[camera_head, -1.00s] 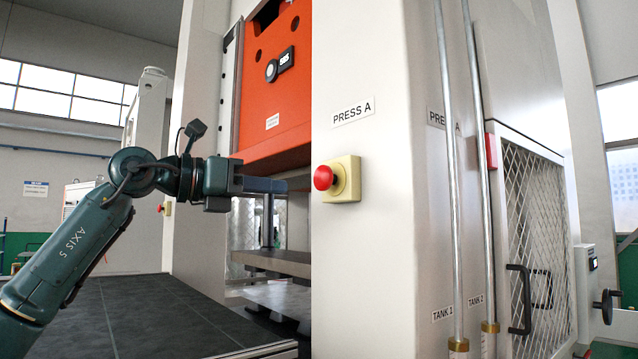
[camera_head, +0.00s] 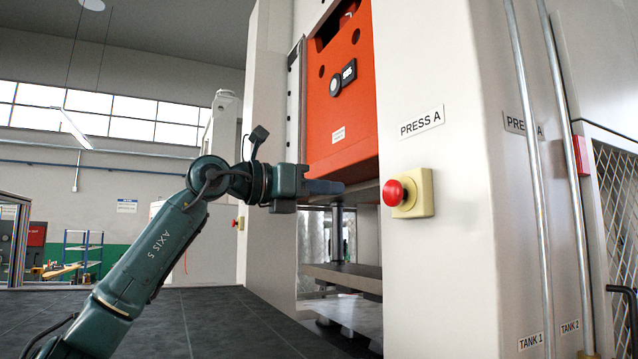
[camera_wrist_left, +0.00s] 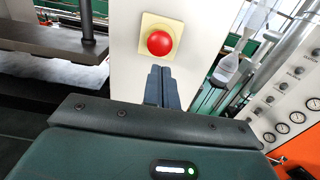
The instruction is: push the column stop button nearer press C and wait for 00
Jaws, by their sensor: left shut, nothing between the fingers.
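A red stop button (camera_head: 395,193) on a yellow box sits on the front column (camera_head: 440,285), below a "PRESS A" sign (camera_head: 422,123). A smaller red button (camera_head: 236,223) shows on a column farther back. My left gripper (camera_head: 335,187) is shut and empty, pointing right, left of the large button in the picture. In the left wrist view its shut fingers (camera_wrist_left: 163,86) lie below a red button (camera_wrist_left: 160,43) on a yellow plate, with no visible contact. I cannot tell which button this is. My right gripper is not in view. No "PRESS C" sign can be read.
An orange press ram (camera_head: 340,95) with a small dark display, unreadable here, hangs above a grey press bed (camera_head: 345,277). Vertical pipes (camera_head: 535,170) run at the right. In the left wrist view, a panel with gauges (camera_wrist_left: 282,128) stands at the right. Dark flooring (camera_head: 190,315) lies under my arm.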

